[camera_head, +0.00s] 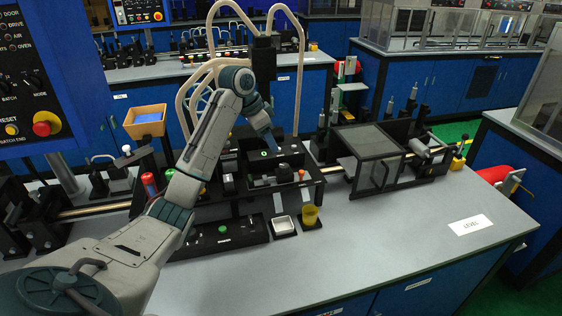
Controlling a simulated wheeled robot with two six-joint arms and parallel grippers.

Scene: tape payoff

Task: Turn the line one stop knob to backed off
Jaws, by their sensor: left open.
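My left arm reaches in from the lower left over the grey bench. Its left gripper (272,147) is open, pointing down at the black fixture (318,188) in the middle of the bench; it is small here and I cannot tell if it touches anything. No knob is readably labelled as the line one stop. A small orange-red knob (301,173) stands on the fixture just right of and below the gripper. A black box with a green button (222,229) lies in front of the fixture. My right gripper is not in view.
A control panel with a red button (41,128) stands at the left. A dark glazed box (372,142) stands right of the fixture. The bench's right front, around the LEVEL label (470,225), is clear.

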